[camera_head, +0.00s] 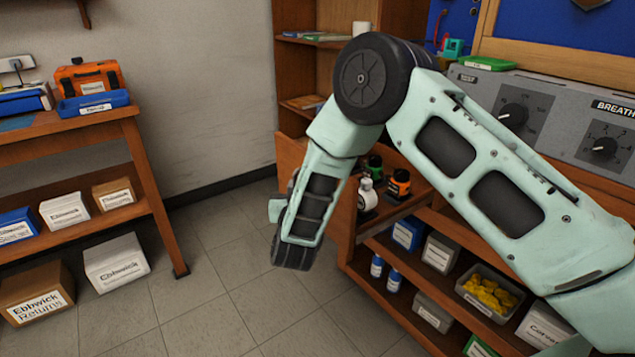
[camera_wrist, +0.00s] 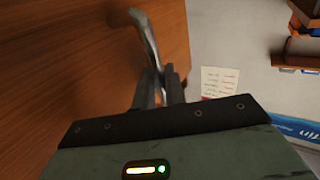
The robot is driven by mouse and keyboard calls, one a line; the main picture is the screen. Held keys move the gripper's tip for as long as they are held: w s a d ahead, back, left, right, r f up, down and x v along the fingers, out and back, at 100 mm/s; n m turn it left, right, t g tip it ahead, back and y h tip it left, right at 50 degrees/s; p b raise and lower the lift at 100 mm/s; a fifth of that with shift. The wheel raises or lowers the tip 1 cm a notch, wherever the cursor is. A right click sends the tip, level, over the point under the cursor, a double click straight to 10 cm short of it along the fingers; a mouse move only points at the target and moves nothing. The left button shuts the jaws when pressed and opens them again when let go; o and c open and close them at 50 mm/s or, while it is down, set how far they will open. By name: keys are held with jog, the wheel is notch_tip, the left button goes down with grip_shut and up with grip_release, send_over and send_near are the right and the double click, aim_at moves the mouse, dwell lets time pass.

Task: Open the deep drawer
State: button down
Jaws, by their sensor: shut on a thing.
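The deep drawer appears partly pulled out, its wooden front (camera_head: 290,152) at the middle of the head view, partly hidden by my arm. Bottles with white, green and orange colours stand inside it. In the wrist view the wooden front (camera_wrist: 85,60) fills the left side, with a curved metal handle (camera_wrist: 146,38) on it. My gripper (camera_wrist: 160,88) is shut on the handle near its lower end. In the head view my wrist hangs in front of the drawer, and the fingers and handle are hidden.
Open shelves below hold boxes, bottles and a bin of yellow parts (camera_head: 490,295). A wooden bench (camera_head: 100,125) with boxes stands at the left. The tiled floor (camera_head: 225,290) between is clear. A grey regulator panel (camera_head: 560,110) sits on the right bench.

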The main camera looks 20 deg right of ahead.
jog(key=shift+s+a, duration=0.3)
jog(key=shift+a, duration=0.55)
jog(key=shift+s+a, duration=0.3)
jog(key=shift+a, duration=0.55)
jog(key=c, duration=1.8)
grip_release()
jog(key=p+v, duration=0.1)
jog(key=v, duration=1.6)
jog(key=shift+s, duration=0.2)
